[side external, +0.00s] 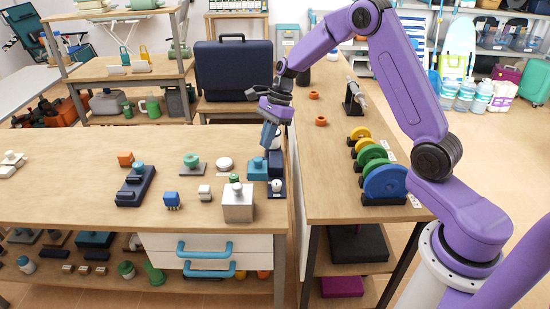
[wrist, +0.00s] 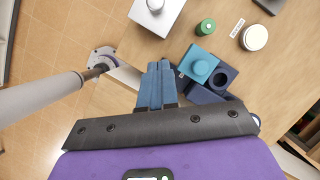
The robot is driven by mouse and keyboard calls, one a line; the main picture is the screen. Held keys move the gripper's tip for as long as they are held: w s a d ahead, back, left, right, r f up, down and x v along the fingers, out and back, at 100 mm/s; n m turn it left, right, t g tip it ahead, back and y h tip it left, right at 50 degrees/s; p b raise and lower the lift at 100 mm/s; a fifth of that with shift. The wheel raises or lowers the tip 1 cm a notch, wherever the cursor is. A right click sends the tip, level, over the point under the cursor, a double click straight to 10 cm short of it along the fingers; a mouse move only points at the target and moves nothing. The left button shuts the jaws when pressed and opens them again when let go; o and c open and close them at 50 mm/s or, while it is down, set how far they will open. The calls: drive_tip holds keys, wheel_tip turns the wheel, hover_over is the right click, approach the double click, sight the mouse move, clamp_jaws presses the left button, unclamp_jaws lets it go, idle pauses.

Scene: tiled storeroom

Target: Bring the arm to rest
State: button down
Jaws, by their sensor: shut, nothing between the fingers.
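My gripper (side external: 268,135) hangs from my purple arm with its blue fingers pointing down, above the right end of the near wooden table (side external: 70,200). In the wrist view its blue fingertips (wrist: 158,84) are together with nothing between them. The fingers look apart from both, though the exact height gap is hard to tell. The teal block also shows in the side view (side external: 257,169).
A silver box with a knob (side external: 238,204), a green knob block (side external: 191,162) and other small pieces stand on the near table. A bench at right holds coloured discs (side external: 385,183). A navy case (side external: 234,69) stands behind. The near table's left part is mostly clear.

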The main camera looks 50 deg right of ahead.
drive_tip(key=s+a+r+n+h, duration=0.1)
drive_tip(key=s+a+r+n, duration=0.15)
drive_tip(key=s+n, duration=0.3)
drive_tip(key=s+a+r+n+g, duration=0.1)
drive_tip(key=s+a+r+n, duration=0.1)
drive_tip(key=s+a+n, duration=0.4)
drive_tip(key=s+a+r+n+h, duration=0.1)
drive_tip(key=s+a+r+n, duration=0.1)
drive_tip(key=s+n, duration=0.35)
drive_tip(key=s+d+n+h, duration=0.1)
drive_tip(key=s+d+n, duration=0.1)
drive_tip(key=s+n, duration=0.5)
drive_tip(key=s+d+r+n+h, duration=0.1)
drive_tip(key=s+d+n, duration=0.2)
drive_tip(key=s+n, duration=0.4)
drive_tip(key=s, duration=0.6)
drive_tip(key=shift+s+d+r+n+t, duration=0.15)
drive_tip(key=shift+s+r+n+t, duration=0.15)
drive_tip(key=shift+t, duration=0.1)
